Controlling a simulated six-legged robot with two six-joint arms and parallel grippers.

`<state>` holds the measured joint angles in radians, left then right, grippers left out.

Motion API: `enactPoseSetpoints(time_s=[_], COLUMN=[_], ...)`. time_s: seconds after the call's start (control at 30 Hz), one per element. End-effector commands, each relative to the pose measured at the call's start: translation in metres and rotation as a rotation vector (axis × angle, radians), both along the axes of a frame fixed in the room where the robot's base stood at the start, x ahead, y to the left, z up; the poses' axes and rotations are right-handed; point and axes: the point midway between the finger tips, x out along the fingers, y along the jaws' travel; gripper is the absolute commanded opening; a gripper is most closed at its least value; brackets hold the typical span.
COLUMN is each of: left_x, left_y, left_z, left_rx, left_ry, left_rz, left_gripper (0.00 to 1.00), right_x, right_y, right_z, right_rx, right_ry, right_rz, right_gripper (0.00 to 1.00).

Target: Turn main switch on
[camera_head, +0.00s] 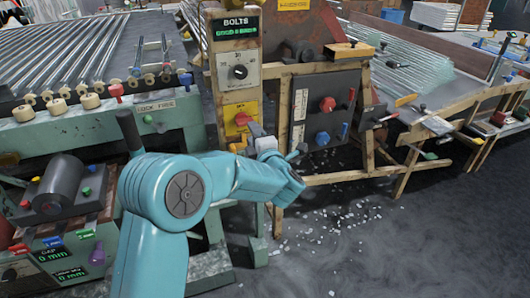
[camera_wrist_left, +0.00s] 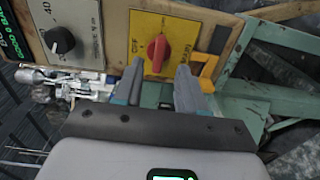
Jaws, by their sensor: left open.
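The main switch (camera_head: 243,118) is a red rotary knob on a yellow plate, low on the wooden post below the BOLTS display. In the left wrist view the red knob (camera_wrist_left: 157,53) stands on its yellow plate (camera_wrist_left: 178,27), with lettering beside it. My left gripper (camera_head: 258,135) is in front of the plate, close to the knob. In the left wrist view its two fingers (camera_wrist_left: 160,78) are spread apart, with the knob showing between and just beyond their tips. The gripper is open and nothing is between the fingers. My right gripper is not seen.
A black dial (camera_head: 238,72) sits above the switch on the same post. To the right is a grey box with a red knob (camera_head: 327,104) on a wooden frame. A green machine (camera_head: 150,118) with rollers stands left. Glass shards (camera_head: 335,222) litter the floor.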

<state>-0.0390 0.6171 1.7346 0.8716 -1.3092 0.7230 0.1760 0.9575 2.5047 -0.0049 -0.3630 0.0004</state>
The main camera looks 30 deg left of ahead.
Motion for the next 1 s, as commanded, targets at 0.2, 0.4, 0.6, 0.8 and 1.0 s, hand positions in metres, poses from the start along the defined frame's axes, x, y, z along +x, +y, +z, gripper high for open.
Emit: enactPoseSetpoints(time_s=[0.2,0.4,0.6,0.8,1.0], left_x=[-0.038,-0.060,-0.068,-0.069,-0.068], left_y=[-0.046,-0.072,-0.080,-0.080,-0.080], left_z=[0.001,0.000,0.000,0.000,0.000], left_rx=[0.001,0.000,-0.001,-0.001,0.000], left_ry=[0.001,0.000,-0.001,-0.001,0.000], left_rz=[-0.005,-0.002,0.001,0.001,0.001], left_gripper=[0.40,0.40,0.40,0.40,0.40], right_x=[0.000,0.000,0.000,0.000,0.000], right_y=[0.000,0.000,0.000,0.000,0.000], right_z=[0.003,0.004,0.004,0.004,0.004], right_rx=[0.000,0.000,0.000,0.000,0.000], right_ry=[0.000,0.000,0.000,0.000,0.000], right_rz=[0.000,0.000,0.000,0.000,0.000], right_gripper=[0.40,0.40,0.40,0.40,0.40])
